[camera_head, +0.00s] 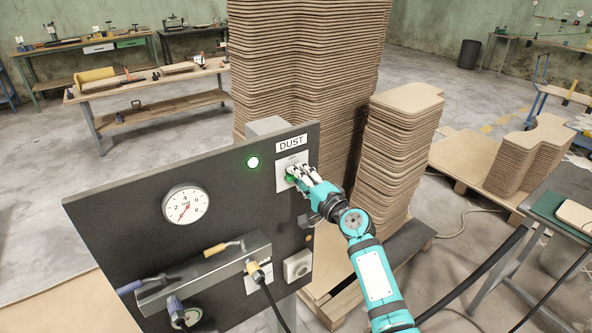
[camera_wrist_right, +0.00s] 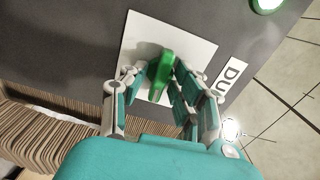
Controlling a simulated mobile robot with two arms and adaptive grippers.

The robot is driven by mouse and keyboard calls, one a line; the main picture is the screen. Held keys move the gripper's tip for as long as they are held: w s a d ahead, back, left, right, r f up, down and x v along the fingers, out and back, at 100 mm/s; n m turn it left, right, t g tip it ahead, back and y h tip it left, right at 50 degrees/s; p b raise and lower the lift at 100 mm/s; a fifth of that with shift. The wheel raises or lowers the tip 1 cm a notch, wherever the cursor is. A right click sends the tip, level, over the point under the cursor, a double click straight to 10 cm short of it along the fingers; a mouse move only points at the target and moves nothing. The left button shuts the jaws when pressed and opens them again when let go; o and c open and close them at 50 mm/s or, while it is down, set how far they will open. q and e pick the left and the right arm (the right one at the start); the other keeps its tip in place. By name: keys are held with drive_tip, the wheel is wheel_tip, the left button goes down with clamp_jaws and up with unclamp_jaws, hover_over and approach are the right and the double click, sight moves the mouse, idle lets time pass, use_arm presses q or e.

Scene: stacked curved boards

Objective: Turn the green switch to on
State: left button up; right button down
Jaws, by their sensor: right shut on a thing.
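The green switch (camera_wrist_right: 161,72) is a rotary knob on a white plate (camera_wrist_right: 137,48) on the dark panel (camera_head: 130,215). In the head view the green switch (camera_head: 290,178) is mostly hidden by my right gripper (camera_head: 298,174), below the "DUST" label (camera_head: 291,143). In the wrist view my right gripper (camera_wrist_right: 160,85) has its fingers on both sides of the knob and is shut on it. The knob's handle looks slightly tilted in the wrist view. My left gripper is not in view.
Stacked curved boards (camera_head: 385,160) on a pallet stand close behind my right arm. A table (camera_head: 563,195) stands at the right.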

drive_tip(key=c, duration=1.3)
unclamp_jaws()
drive_tip(key=p+v, duration=0.2)
drive_tip(key=v, duration=0.5)
drive_tip(key=shift+p, duration=0.4)
